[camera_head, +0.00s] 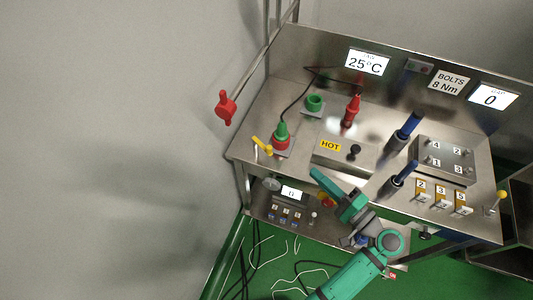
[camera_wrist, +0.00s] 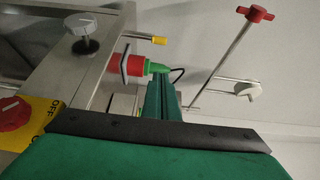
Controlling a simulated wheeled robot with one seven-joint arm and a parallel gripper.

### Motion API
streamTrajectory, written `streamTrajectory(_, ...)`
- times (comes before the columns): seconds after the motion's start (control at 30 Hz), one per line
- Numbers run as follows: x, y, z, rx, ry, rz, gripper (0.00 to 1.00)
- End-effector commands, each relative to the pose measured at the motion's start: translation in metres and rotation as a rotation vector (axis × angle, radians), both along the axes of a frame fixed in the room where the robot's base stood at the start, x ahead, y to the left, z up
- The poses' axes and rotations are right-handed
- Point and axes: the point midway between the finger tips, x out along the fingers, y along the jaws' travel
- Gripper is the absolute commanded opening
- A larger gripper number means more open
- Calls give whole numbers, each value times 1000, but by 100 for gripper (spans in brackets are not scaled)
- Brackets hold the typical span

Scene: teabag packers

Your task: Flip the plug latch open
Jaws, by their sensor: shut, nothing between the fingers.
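A green and red plug (camera_head: 281,132) with a black cable stands upright on a plate at the left end of the steel bench. A yellow-tipped lever (camera_head: 258,142), apparently the latch, is just left of it. In the wrist view, the plug (camera_wrist: 136,65) lies sideways beyond the fingers, with the yellow lever tip (camera_wrist: 158,40) above it. My gripper (camera_head: 314,173) is at the bench's front edge, right of and nearer than the plug, apart from it. It is shut and empty; its green fingers (camera_wrist: 162,84) point toward the plug side in the wrist view. The latch's exact position is unclear.
A green socket (camera_head: 314,104) and a red plug (camera_head: 351,109) stand behind. A HOT box (camera_head: 343,154) and blue-handled tools (camera_head: 404,131) are to the right. A meter panel (camera_head: 288,201) sits below the front edge. A red-handled rod (camera_head: 227,106) projects left of the bench.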

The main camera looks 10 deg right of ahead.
Motion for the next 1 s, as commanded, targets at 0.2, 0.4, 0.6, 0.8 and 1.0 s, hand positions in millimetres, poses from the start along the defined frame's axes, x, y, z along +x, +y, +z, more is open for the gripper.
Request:
streamTrajectory(0.2,-1,-6,0,0,1,-14,0)
streamTrajectory(0.4,21,9,0,-1,2,-7,0)
streamTrajectory(0.6,55,25,0,0,1,-9,0)
streamTrajectory(0.8,87,42,0,-1,0,-9,0)
streamTrajectory(1.0,93,67,0,-1,2,-11,0)
